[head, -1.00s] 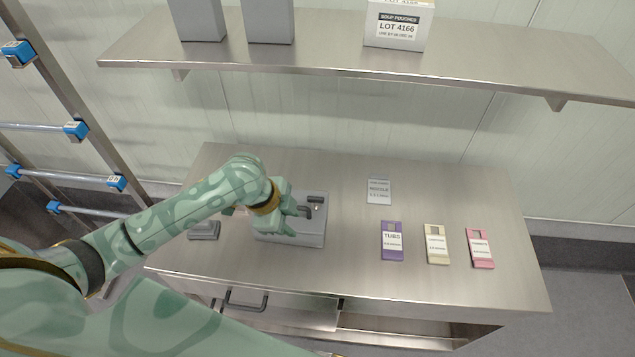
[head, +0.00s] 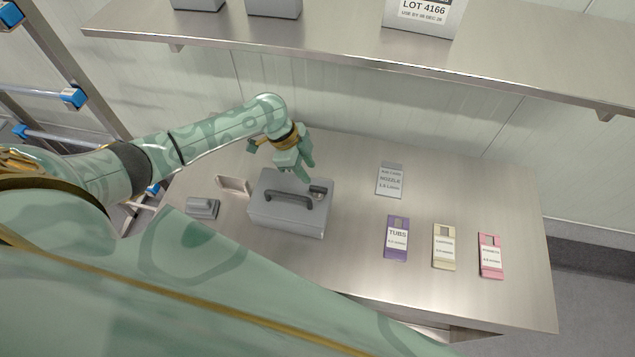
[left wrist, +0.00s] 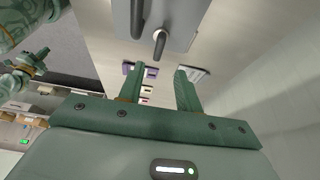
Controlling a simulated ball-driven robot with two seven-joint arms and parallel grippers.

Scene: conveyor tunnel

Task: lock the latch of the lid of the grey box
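The grey box (head: 283,222) stands on the steel table with its lid down. A dark handle (head: 289,196) runs along the lid. A small latch (head: 318,191) sits at the lid's far right; its exact setting is too small to tell. My left gripper (head: 308,174) is just above the far right part of the box, close to the latch, empty. In the left wrist view its two fingers (left wrist: 160,85) are apart, with the box (left wrist: 187,12) and a grey peg-like lever (left wrist: 159,42) beyond them. A green part (left wrist: 30,65), apparently my right gripper, shows small at the left edge.
A grey block (head: 202,208) and a shallow tray (head: 232,185) lie left of the box. Purple (head: 396,238), cream (head: 444,246), pink (head: 490,256) and grey (head: 390,180) label cards lie to its right. A shelf (head: 340,48) overhangs the back. Table between box and cards is clear.

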